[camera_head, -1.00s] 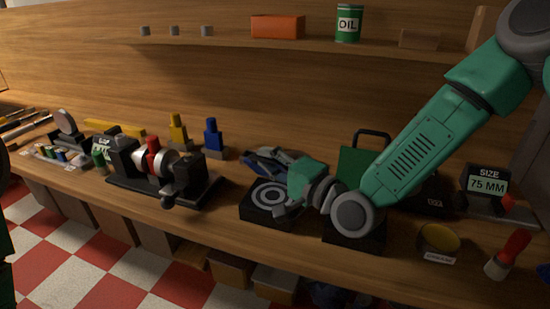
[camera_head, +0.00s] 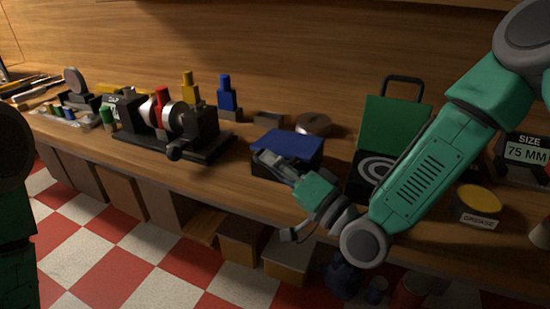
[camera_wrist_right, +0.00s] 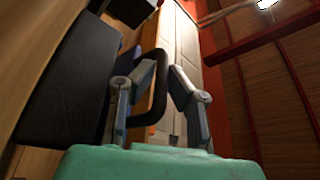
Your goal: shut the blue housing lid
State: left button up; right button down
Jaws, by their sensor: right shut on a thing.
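The blue housing lid (camera_head: 292,142) lies over the top of its black housing (camera_head: 296,168). It looks level or nearly so; I cannot tell whether a small gap is left. My right gripper (camera_head: 268,158) is at the lid's front left edge. In the right wrist view, my right gripper (camera_wrist_right: 160,95) is shut on the lid's dark loop handle (camera_wrist_right: 160,70), which passes between the fingers. The dark housing (camera_wrist_right: 68,85) fills the left of that view, beside the fingers. My left gripper is not in view.
A green-lidded housing (camera_head: 392,125) stands open to the right, close to my forearm. A grease tin (camera_head: 478,203) is at the right. A round metal part (camera_head: 313,124) lies behind the blue lid.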

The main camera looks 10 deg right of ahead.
jog(key=shift+a+f, duration=0.1)
jog(key=shift+f, duration=0.15)
dwell(0.3)
jog(key=c, duration=1.6)
grip_release()
jog(key=shift+a, duration=0.1)
jog(key=v, duration=1)
jog(key=shift+s+f, duration=0.15)
jog(key=shift+f, duration=0.05)
jog(key=shift+v, duration=0.85)
